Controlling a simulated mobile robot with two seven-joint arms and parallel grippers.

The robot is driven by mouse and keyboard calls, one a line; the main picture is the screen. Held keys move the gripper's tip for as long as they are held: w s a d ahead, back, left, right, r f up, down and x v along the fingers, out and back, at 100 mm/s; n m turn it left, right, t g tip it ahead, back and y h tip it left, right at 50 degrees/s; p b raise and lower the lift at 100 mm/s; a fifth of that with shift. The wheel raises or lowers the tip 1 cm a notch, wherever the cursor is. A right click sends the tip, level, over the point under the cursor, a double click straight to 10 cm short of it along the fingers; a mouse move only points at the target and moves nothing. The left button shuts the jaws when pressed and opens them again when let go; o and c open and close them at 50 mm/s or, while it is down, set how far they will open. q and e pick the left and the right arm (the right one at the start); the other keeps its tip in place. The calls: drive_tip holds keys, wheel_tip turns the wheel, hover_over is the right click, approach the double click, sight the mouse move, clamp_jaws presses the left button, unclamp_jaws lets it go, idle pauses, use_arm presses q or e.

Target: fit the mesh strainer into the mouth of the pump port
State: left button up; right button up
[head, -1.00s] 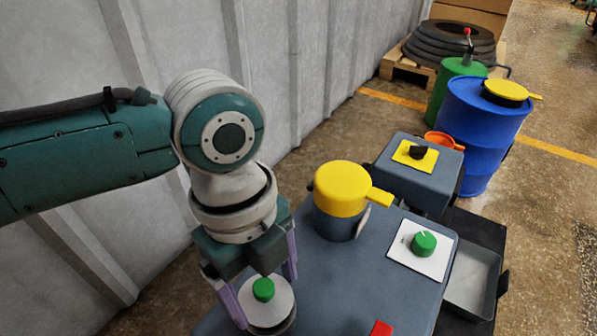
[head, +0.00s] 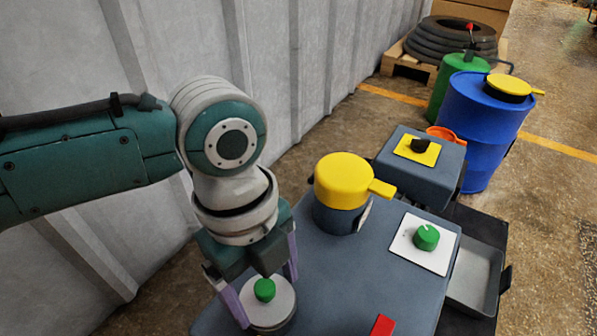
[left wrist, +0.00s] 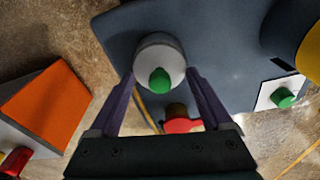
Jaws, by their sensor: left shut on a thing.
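My left gripper (head: 258,296) points down with its purple fingers on either side of a pale round disc (head: 284,305) with a green knob (head: 264,289) on top. I take this disc to be the mesh strainer, but no mesh can be made out. The disc (left wrist: 149,54) also shows between the fingertips in the left wrist view (left wrist: 159,74), and the gripper is shut on it. A dark round rim shows under the disc in the head view; it may be the pump port. I cannot tell whether the disc is seated or just above it. My right gripper is not in view.
A yellow cap (head: 342,181) with a side handle stands on the grey housing (head: 320,275), beyond the gripper. A white plate with a green dial (head: 426,238) and a red block (head: 382,325) lie to the right. A ribbed wall (head: 300,70) runs along the left.

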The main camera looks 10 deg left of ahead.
use_arm(q)
drive_tip(key=shift+f, duration=0.25)
drive_tip(key=o, duration=1.2)
drive_tip(key=shift+c, duration=0.2)
drive_tip(key=r+p, duration=0.1)
drive_tip(key=r, duration=0.2)
drive_tip(key=r+p, duration=0.2)
drive_tip(key=r, duration=0.1)
drive_tip(key=a+r+p, duration=0.1)
drive_tip(key=r+p, duration=0.1)
drive_tip(key=r, duration=0.1)
drive_tip(key=shift+w, duration=0.3)
drive_tip(key=shift+r, duration=0.45)
drive_tip(key=shift+r+p, duration=0.1)
drive_tip(key=shift+p, duration=0.25)
